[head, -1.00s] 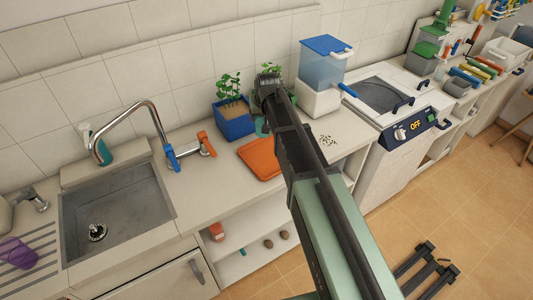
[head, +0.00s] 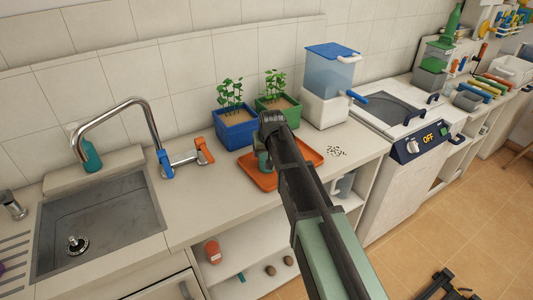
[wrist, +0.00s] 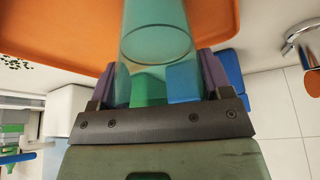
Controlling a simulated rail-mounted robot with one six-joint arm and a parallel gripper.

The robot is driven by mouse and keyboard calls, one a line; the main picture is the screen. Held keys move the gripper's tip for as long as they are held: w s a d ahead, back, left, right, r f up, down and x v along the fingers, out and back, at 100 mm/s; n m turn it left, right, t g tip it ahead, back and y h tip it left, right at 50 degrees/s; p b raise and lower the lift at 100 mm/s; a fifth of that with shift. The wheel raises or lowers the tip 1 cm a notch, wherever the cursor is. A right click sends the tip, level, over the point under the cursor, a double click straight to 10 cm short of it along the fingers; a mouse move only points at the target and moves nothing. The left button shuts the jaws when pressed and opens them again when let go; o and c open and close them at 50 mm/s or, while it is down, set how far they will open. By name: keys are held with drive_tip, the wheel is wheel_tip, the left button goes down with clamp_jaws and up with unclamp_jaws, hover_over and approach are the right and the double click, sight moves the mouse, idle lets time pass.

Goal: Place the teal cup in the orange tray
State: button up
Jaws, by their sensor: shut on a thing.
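The teal cup (head: 262,160) is see-through and is over the orange tray in the head view, partly hidden by my arm. In the wrist view the cup (wrist: 155,40) lies between the two purple fingers of my gripper (wrist: 158,82), which is shut on it. My gripper (head: 268,140) points down at the tray in the head view. The orange tray (head: 262,182) lies on the counter, and its surface fills the top of the wrist view (wrist: 55,30). I cannot tell whether the cup touches the tray.
A blue planter (head: 238,133) and a green planter (head: 287,106) stand behind the tray. The sink (head: 100,225) and tap are to the left.

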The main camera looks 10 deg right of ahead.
drive_tip(key=shift+f, duration=0.2)
drive_tip(key=o, duration=1.4)
drive_tip(key=p+v, duration=1.2)
drive_tip(key=v, duration=0.1)
drive_tip(key=s+g, duration=0.1)
drive_tip(key=s, duration=0.7)
drive_tip(key=s+f+g, duration=0.1)
drive_tip(key=s+g, duration=0.1)
drive_tip(key=s, duration=0.5)
drive_tip(key=s+f+g, duration=0.1)
drive_tip(key=s, duration=0.7)
drive_tip(key=shift+s+d+b, duration=0.2)
drive_tip(key=shift+s+b, duration=0.15)
drive_tip(key=shift+b, duration=0.05)
